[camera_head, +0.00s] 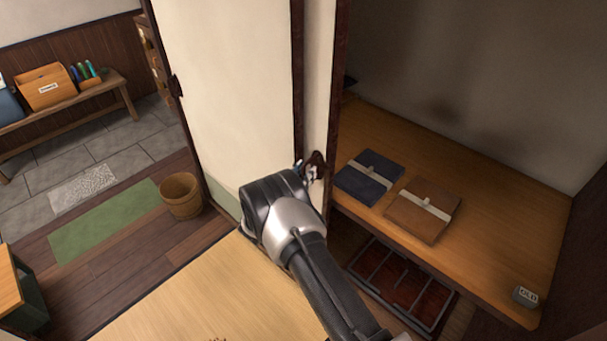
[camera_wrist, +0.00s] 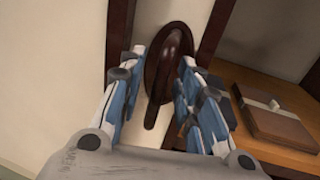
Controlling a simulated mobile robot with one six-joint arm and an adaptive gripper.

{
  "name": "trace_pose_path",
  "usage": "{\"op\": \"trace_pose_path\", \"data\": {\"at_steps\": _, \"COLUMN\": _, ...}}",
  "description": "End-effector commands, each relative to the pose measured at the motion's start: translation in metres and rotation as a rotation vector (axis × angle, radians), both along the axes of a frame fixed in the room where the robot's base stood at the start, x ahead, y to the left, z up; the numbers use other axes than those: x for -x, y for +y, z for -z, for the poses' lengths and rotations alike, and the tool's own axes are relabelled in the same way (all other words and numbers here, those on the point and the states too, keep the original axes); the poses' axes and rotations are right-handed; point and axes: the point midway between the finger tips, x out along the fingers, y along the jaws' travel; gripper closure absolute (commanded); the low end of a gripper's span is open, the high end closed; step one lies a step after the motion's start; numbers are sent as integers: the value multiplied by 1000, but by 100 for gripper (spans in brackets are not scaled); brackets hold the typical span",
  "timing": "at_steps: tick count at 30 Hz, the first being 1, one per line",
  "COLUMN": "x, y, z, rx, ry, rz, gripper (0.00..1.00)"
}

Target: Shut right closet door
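The right closet door shows in the head view as a narrow cream panel (camera_head: 317,75) with dark wooden edges, beside the open closet space. Its dark oval handle (camera_wrist: 170,62) is in the middle of the wrist view. My gripper (camera_head: 311,167) is at this handle. In the wrist view its blue-padded fingers (camera_wrist: 164,65) stand apart, one on each side of the handle. The fingertips are very near it; whether they touch it I cannot tell. In the head view my wrist hides part of the door's lower end.
A wider cream sliding panel (camera_head: 230,85) stands left of the door. The closet's wooden shelf (camera_head: 500,235) holds a blue folded item (camera_head: 369,177) and a brown one (camera_head: 422,210). A wooden bucket (camera_head: 181,195) stands on the floor at left.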

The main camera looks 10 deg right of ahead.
Motion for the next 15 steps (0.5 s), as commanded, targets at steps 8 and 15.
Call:
{"op": "trace_pose_path", "data": {"at_steps": 8, "x": 0, "y": 0, "z": 0, "rx": 0, "ry": 0, "rz": 0, "gripper": 82}}
{"op": "trace_pose_path", "data": {"at_steps": 15, "x": 0, "y": 0, "z": 0, "rx": 0, "ry": 0, "rz": 0, "gripper": 98}}
